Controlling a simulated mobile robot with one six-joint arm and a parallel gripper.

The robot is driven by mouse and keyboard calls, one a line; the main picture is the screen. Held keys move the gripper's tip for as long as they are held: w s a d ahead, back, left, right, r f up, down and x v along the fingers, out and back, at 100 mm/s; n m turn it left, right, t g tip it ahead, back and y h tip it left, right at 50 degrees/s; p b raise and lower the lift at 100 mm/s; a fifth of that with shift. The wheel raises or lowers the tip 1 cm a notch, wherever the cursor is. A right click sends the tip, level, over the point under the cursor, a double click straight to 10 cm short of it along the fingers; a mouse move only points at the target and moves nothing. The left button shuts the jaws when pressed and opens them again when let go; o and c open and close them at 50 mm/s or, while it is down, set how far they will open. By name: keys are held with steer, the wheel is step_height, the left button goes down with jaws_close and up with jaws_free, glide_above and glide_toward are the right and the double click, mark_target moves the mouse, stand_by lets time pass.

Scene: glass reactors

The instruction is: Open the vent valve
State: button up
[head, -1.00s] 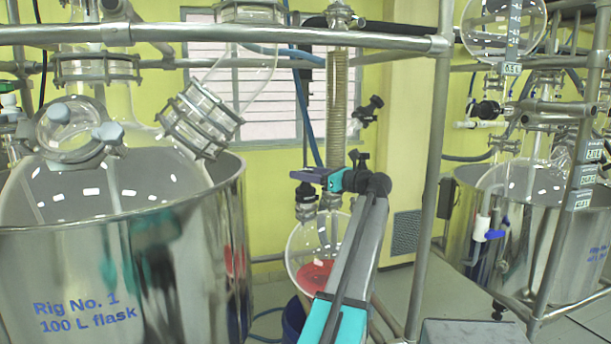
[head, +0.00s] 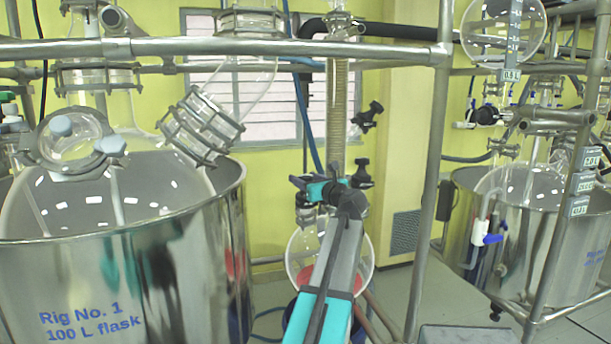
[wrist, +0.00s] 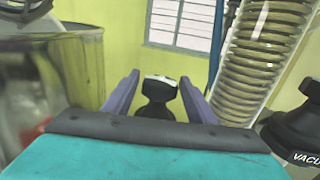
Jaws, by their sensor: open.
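My gripper (head: 304,182) reaches to the glassware under the coiled condenser in the head view. In the wrist view my gripper (wrist: 159,86) is open, with its two purple fingers apart. A black valve knob (wrist: 157,98) with a pale top shows between the fingers, with a gap visible on each side. Its label is not visible, so I cannot tell for sure that it is the vent valve. Another black knob (wrist: 296,128) at the right edge carries lettering starting "VACU". In the head view my gripper and arm hide much of the knob in front of the fingers.
The coiled condenser (wrist: 262,55) stands close on the right. A round flask with red liquid (head: 299,258) hangs below my gripper. The large steel vessel (head: 120,270) is on the left, and metal frame bars (head: 428,190) stand to the right.

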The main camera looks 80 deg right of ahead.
steer(key=shift+a+r+m+g+h+p, duration=0.15)
steer(key=shift+m+g+h+p, duration=0.45)
steer(key=shift+p, duration=0.4)
steer(key=shift+g, duration=0.3)
steer(key=shift+m, duration=0.3)
steer(key=c, duration=0.9)
steer(key=shift+o, duration=0.2)
steer(key=shift+d+f, duration=0.2)
